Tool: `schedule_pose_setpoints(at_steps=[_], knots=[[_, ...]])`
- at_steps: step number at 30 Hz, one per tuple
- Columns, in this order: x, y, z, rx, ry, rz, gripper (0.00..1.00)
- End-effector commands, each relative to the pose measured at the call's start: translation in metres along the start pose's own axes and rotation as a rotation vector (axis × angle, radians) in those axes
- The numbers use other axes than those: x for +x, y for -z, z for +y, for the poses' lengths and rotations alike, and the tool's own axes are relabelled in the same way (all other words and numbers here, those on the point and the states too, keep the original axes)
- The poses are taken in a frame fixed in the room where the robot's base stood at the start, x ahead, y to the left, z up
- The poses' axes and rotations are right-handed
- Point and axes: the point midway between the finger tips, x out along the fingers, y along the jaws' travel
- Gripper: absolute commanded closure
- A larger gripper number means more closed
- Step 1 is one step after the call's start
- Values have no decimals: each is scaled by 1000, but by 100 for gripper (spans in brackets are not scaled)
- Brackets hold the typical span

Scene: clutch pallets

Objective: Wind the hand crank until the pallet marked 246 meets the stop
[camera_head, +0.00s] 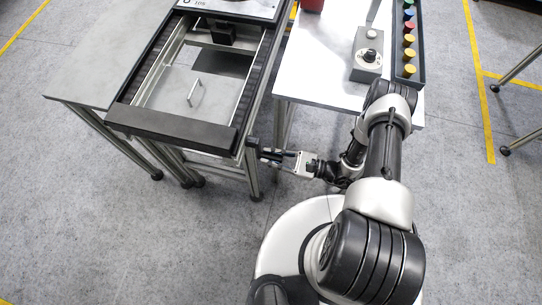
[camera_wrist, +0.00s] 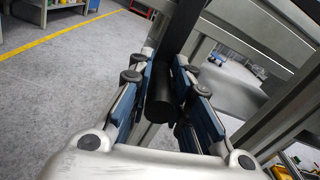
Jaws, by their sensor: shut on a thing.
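My gripper (camera_head: 283,157) is at the right side of the conveyor frame (camera_head: 180,130), near its front corner. In the wrist view my gripper (camera_wrist: 165,115) has its blue-padded fingers closed around the black handle of the hand crank (camera_wrist: 160,98). The crank also shows small and dark in the head view (camera_head: 254,146), beside the frame's side. A pallet (camera_head: 232,8) with a partly cut-off marking lies at the far end of the conveyor, at the top edge of the picture. Its full number cannot be read. I cannot tell which part is the stop.
A white table (camera_head: 310,75) stands right of the conveyor, with a grey control box (camera_head: 367,62) and a dark tray (camera_head: 408,70) of coloured knobs. A grey table (camera_head: 95,60) adjoins on the left. Frame legs stand close to my gripper. The floor in front is clear.

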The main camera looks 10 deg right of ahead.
Motion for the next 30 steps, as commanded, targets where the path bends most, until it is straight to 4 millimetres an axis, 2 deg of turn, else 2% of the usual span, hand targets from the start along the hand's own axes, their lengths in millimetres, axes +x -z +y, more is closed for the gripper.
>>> schedule_pose_setpoints(at_steps=[11, 20, 30], knots=[[0, -1, 9, 96, -1, 1, 100], [0, -10, 29, 342, -2, -1, 100], [0, -29, 50, 665, -3, 0, 100]])
